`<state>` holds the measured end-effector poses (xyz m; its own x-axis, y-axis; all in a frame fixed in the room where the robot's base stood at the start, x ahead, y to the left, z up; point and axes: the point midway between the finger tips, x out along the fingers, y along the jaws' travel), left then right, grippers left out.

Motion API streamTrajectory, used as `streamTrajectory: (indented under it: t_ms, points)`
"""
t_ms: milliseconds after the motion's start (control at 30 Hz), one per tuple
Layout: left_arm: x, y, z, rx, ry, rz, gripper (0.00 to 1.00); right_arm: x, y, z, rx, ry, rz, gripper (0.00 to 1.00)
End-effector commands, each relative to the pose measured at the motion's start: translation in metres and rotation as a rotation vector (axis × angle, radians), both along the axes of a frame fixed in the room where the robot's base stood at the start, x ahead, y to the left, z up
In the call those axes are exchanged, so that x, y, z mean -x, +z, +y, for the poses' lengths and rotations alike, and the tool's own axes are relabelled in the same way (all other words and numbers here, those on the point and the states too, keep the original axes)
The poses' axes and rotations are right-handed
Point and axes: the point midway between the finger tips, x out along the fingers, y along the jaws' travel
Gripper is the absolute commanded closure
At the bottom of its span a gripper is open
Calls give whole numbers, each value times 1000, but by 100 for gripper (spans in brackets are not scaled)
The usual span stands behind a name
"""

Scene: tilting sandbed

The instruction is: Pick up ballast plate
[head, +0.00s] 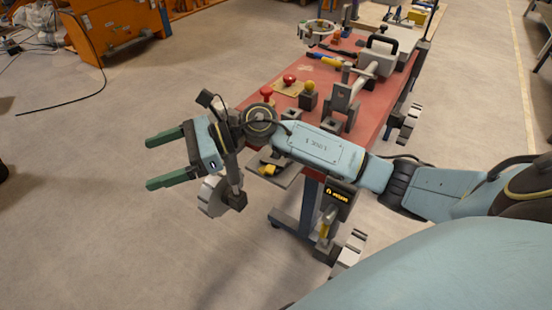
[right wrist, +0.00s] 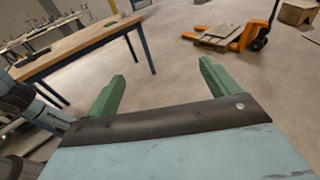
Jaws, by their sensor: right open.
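My right gripper (head: 152,163) is open and empty, held out over bare floor to the left of the red-topped bench (head: 258,82). Its two green fingers also show wide apart in the right wrist view (right wrist: 160,84), with only floor between them. I cannot pick out the ballast plate for certain. A pale grey rounded plate (head: 212,196) with a notched edge shows just below my right wrist, partly hidden by it. Similar grey pieces show at the bench's near end (head: 350,252) and right side (head: 409,122). My left gripper is not in view.
The bench carries a red knob (head: 289,79), a yellow knob (head: 310,86), a grey clamp-like fixture (head: 344,101) and tools. My right arm crosses above its near end. An orange machine (head: 118,28) stands at back left. A wooden table (right wrist: 82,42) shows in the wrist view.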

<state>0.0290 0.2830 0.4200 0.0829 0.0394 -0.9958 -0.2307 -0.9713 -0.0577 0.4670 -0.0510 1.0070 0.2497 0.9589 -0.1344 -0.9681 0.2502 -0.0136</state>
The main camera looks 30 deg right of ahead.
Motion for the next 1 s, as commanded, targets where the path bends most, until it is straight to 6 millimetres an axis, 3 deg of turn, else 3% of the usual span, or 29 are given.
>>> streamTrajectory:
  t_ms: [133, 233, 400, 500, 667, 1000]
  points:
    - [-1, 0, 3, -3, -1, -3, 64, -7, -38, -48, 505, 237, -243, 13]
    - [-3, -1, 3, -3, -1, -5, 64, -16, -55, -103, 825, 387, -322, 13]
    - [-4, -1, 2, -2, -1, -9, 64, -27, -52, -197, 1230, 576, -319, 13]
    - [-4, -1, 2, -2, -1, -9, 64, -28, -43, -234, 1365, 642, -283, 13]
    - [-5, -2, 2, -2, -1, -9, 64, -26, -40, -259, 1451, 689, -245, 13]
    - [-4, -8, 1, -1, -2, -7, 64, -25, -101, -259, 1453, 692, -241, 13]
